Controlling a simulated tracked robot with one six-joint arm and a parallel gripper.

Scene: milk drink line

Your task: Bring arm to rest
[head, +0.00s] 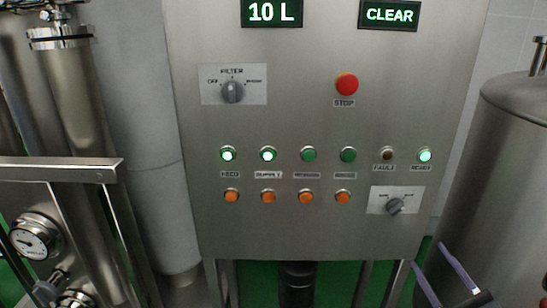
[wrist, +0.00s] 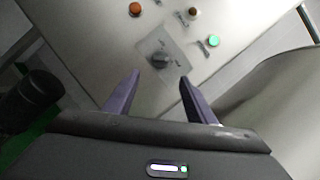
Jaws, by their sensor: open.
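My gripper (head: 443,275) is at the lower right of the head view, in front of the panel's lower right corner. Its two purple-grey fingers stand apart with nothing between them. In the wrist view my gripper (wrist: 152,95) is open, and the lower rotary knob (wrist: 160,60) of the panel shows beyond the fingertips, apart from them. In the head view that knob (head: 394,206) is above and left of the fingers. The rest of my arm is mostly out of the head view.
The steel control panel (head: 270,120) has a filter knob (head: 232,92), a red stop button (head: 347,84), and displays reading "10 L" (head: 272,12) and "CLEAR" (head: 390,15). Feed (head: 228,155), the lamp beside it and the far-right lamp (head: 425,155) glow. A steel tank (head: 500,180) stands right; pipes and gauge (head: 35,237) left.

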